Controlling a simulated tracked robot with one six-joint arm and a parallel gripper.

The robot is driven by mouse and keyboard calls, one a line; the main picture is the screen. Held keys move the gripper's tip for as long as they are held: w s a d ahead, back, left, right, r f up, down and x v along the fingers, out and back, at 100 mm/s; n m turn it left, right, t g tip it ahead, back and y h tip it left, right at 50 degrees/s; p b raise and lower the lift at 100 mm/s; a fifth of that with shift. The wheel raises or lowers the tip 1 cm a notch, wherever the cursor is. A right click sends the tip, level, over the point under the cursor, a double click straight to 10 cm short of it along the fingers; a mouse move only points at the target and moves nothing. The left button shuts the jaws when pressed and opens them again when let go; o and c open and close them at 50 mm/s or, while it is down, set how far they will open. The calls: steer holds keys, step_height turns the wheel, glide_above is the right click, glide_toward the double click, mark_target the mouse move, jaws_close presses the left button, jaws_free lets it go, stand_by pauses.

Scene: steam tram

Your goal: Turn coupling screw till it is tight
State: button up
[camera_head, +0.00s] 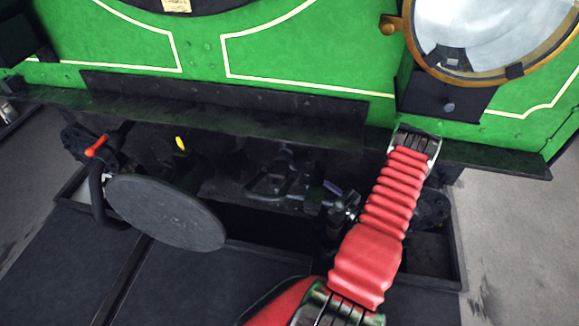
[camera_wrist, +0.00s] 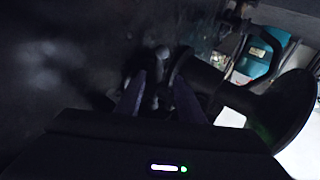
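The dark coupling gear (camera_head: 272,185) hangs under the tram's front beam in the head view; I cannot clearly pick out the screw from its links there. My gripper (camera_head: 334,190) is just right of it, low in front of the beam. In the wrist view, the two purple-tinted fingers (camera_wrist: 159,82) stand apart. A dark metal part with a rounded knob end (camera_wrist: 162,52), possibly the coupling screw's handle, shows between and beyond the fingertips. A gap seems to remain beside it. The wrist picture is very dark, so contact cannot be told.
A round buffer plate (camera_head: 166,212) is left of the coupling. A hose with a red handle (camera_head: 97,146) and a yellow handle (camera_head: 180,143) sit nearby. A dark beam (camera_head: 225,118) overhangs the gripper. A large lamp (camera_head: 490,36) is above right. Dark flat ground is in front.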

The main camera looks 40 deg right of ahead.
mark_target(294, 169)
steer(key=w, duration=0.9)
steer(key=w+a, duration=0.1)
steer(key=w, duration=0.3)
steer(key=shift+w, duration=0.4)
jaws_close()
stand_by(0.3)
